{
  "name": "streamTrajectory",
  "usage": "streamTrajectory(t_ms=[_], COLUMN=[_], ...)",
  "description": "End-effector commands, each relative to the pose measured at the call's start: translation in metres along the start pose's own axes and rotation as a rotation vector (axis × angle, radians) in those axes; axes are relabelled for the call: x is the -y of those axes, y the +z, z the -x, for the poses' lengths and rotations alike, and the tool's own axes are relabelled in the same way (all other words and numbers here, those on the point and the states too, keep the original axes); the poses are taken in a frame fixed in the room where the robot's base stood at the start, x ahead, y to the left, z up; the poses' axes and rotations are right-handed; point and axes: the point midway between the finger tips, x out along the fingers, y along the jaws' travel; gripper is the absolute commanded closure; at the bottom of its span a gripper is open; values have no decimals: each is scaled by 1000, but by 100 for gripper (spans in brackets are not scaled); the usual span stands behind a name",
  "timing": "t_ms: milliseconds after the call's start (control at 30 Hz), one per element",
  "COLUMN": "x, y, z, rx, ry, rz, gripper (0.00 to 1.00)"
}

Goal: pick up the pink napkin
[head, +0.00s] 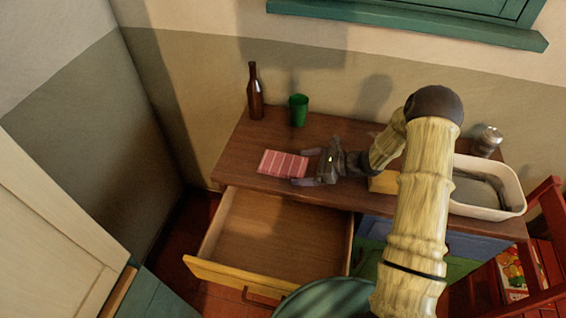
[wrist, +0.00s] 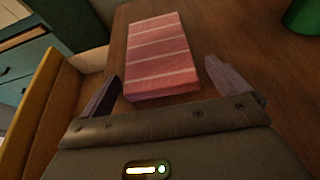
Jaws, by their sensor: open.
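The pink napkin (head: 283,163) lies flat on the brown cabinet top, near its front edge. It is a folded rectangle with pale stripes. In the wrist view the napkin (wrist: 160,58) lies ahead, with its near end between the fingertips. My gripper (head: 300,168) is at the right of the napkin in the head view, low over the top. In the wrist view my gripper (wrist: 162,80) is open, with one finger on each side of the napkin's near end and nothing held. I cannot tell whether a finger touches the napkin.
A brown bottle (head: 256,95) and a green cup (head: 298,110) stand behind the napkin. An open, empty drawer (head: 270,232) juts out below the front edge. A white basin (head: 510,188) and a metal shaker (head: 487,140) are at the right. A red chair (head: 548,240) stands lower right.

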Motion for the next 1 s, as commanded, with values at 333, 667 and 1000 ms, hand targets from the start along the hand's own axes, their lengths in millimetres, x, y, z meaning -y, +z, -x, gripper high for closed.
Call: streamTrajectory(t_ms=[333,667,1000], x=[0,0,0], y=[0,0,0], z=[-6,-6,-6], rx=[0,0,0], ry=[-1,-1,-1], rz=[0,0,0], gripper=[0,14,41])
